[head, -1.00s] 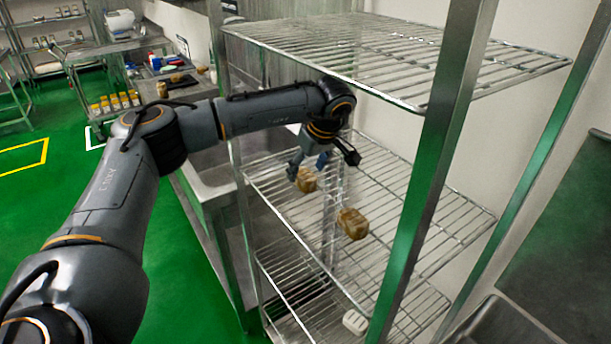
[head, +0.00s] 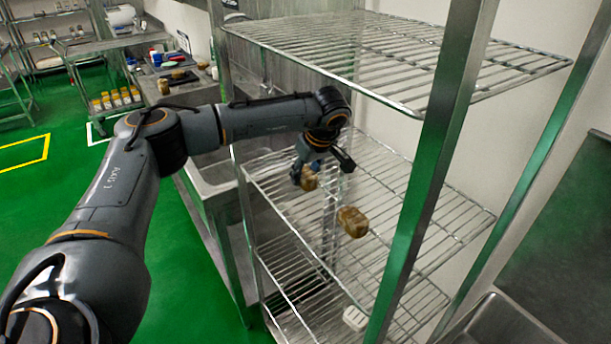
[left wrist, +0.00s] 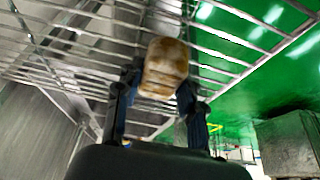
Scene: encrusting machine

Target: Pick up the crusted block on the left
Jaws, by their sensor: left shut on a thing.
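The left crusted block (head: 309,181) is a small brown, bread-like lump at the middle wire shelf (head: 400,185). My left gripper (head: 318,172) is shut on it, partly hiding it in the head view. In the left wrist view the block (left wrist: 166,66) sits between the two dark fingers of my left gripper (left wrist: 160,85). I cannot tell whether the block still touches the wires. A second crusted block (head: 352,222) lies on the same shelf, nearer and to the right, apart from the gripper. My right gripper is not in view.
An upper wire shelf (head: 370,50) is above the gripper, and a metal post (head: 425,170) stands at the right front. A white object (head: 355,318) lies on a lower shelf. A sink bench (head: 210,178) stands left of the rack.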

